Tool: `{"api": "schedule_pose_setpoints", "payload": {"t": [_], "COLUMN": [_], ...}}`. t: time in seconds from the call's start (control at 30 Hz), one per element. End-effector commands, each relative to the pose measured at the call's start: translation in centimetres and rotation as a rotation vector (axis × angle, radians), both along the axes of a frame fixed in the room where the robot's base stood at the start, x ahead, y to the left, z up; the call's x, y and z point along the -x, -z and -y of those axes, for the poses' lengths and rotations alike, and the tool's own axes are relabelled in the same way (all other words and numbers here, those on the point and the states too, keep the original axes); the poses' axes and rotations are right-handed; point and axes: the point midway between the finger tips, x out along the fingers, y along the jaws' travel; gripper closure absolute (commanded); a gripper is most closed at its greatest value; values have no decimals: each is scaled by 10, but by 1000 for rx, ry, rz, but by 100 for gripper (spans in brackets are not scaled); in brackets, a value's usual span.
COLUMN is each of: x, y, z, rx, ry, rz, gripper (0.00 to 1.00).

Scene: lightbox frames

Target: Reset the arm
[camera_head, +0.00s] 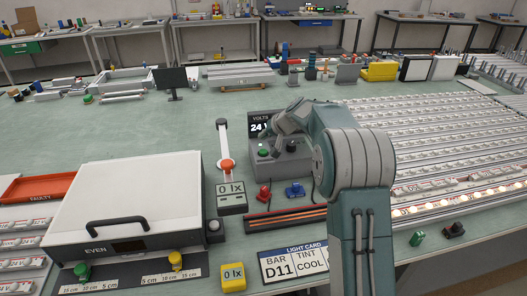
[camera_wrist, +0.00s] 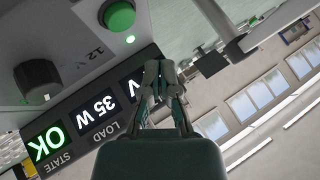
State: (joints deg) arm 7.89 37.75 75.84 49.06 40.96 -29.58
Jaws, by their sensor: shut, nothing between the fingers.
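My arm rises in the head view and bends left over the grey power supply (camera_head: 275,165). My gripper shows in the wrist view (camera_wrist: 160,75) with its fingers shut together and nothing between them. It is in front of the supply's display (camera_wrist: 95,125), which appears rotated and reads OK, 35 W and part of a V. The supply's green button (camera_wrist: 118,15) and black knob (camera_wrist: 38,80) show at the upper left there. In the head view the display (camera_head: 260,126) reads VOLTS 24 and is partly covered by my arm. I cannot tell whether the fingers touch it.
A white lightbox (camera_head: 125,205) with a black handle stands at the left, beside a red FAULTY tray (camera_head: 38,187). A 0 lx meter (camera_head: 230,197), red and blue clips and a light card (camera_head: 292,262) lie near my arm. Rows of light bars (camera_head: 440,135) fill the right.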

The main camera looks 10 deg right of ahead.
Motion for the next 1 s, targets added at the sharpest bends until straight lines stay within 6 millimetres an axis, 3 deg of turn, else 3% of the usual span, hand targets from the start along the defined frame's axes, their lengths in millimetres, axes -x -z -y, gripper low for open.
{"api": "schedule_pose_setpoints", "payload": {"t": [0.2, 0.57, 0.67, 1.0], "x": [0, 3, 16, 102], "y": [-17, -21, -33, -88], "z": [0, -1, -4, -18], "rx": [1, 4, 17, 110], "ry": [-1, -2, -8, -41], "rz": [0, -1, -4, -42], "gripper": [100, 100, 100, 100]}}
